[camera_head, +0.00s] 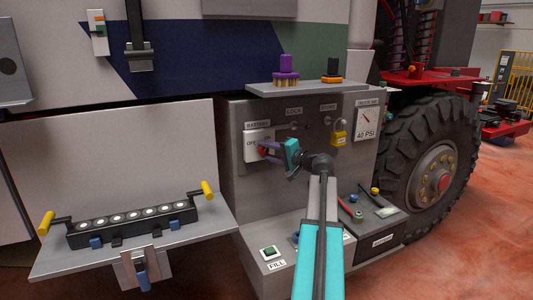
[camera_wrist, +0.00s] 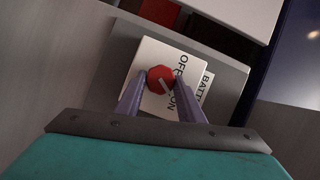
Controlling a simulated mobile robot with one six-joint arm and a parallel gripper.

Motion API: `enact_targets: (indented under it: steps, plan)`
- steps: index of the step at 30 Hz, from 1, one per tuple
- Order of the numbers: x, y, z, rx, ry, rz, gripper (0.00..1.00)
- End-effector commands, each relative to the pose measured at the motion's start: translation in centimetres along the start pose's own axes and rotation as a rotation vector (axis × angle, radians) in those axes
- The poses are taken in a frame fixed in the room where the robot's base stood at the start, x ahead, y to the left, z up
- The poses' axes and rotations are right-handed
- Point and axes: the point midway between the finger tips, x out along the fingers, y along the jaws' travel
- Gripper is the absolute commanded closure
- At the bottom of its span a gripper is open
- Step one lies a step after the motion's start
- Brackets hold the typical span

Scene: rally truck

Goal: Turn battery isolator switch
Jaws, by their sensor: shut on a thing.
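The battery isolator switch is a red knob (camera_head: 262,152) on a white plate (camera_head: 252,138) marked OFF, under a BATTERY label on the grey panel. In the wrist view the red knob (camera_wrist: 161,79) sits on the white plate (camera_wrist: 150,52), marked OFF and ON, with a pale bar across the knob. My gripper (camera_wrist: 160,88) has its two purple fingers on either side of the knob and is shut on it. In the head view my gripper (camera_head: 268,148) reaches the knob from the right. The fingertips partly cover the plate.
A yellow padlock (camera_head: 340,131) and a 40 PSI gauge (camera_head: 367,121) are right of the switch. A shelf (camera_head: 305,88) with purple and black-orange items juts out above. A light bar (camera_head: 130,222) lies on a fold-down tray at left. A green FILL button (camera_head: 269,251) is below.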

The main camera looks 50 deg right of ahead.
Motion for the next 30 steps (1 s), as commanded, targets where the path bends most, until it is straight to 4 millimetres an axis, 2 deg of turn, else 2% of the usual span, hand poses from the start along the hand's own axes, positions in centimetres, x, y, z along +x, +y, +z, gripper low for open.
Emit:
enact_targets:
  steps: [8, 9, 12, 23, 30]
  plan:
    - [0.0, 0.0, 0.1, 0.004, -0.001, -0.001, 0.88]
    - [0.0, 0.0, 0.1, 0.004, -0.001, -0.001, 0.62]
    - [0.0, 0.0, 0.0, 0.003, -0.001, -0.001, 0.47]
    - [-0.1, 0.0, 0.0, 0.001, 0.000, 0.000, 0.47]
    - [-1.7, 0.1, 0.1, 0.001, 0.002, -0.001, 0.47]
